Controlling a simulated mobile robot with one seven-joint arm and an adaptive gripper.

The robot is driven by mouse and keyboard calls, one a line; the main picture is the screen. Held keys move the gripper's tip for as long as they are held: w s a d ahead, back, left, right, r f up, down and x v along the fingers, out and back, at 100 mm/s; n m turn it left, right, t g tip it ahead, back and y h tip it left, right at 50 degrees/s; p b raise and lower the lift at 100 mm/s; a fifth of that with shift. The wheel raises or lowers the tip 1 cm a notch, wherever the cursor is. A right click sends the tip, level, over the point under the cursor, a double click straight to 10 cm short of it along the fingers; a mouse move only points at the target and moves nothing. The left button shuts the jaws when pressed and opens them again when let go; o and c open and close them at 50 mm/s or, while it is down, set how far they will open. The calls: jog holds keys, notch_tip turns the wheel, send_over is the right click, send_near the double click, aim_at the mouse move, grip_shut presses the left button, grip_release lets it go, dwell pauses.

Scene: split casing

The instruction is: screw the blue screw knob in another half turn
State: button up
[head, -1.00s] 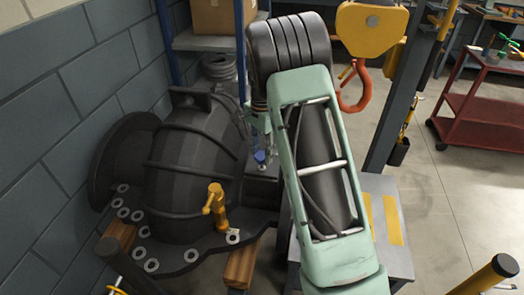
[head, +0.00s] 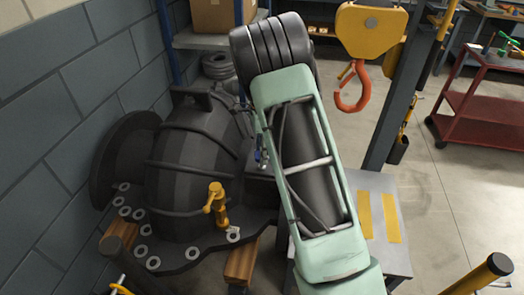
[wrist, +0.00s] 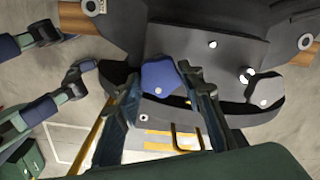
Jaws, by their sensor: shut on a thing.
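The blue screw knob (wrist: 159,77) sits at the dark casing (wrist: 205,48) in the wrist view. My gripper (wrist: 160,73) has one finger on each side of the knob and is shut on it. In the head view the big dark casing (head: 185,175) stands on the left, and only a small bit of blue (head: 259,157) shows beside my arm. My arm hides most of the gripper and the casing's right side there. The knob's turn angle cannot be told.
A grey lobed part (wrist: 265,89) lies right of the knob in the wrist view. A yellow fitting (head: 216,203) stands on the casing flange. An orange hook (head: 352,90) hangs right of my arm. A red cart (head: 480,115) stands farther right, with open floor before it.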

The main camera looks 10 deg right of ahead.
dwell(0.3)
jog(key=o, duration=1.2)
jog(key=shift+c, duration=0.2)
notch_tip(320, 180, up, 12)
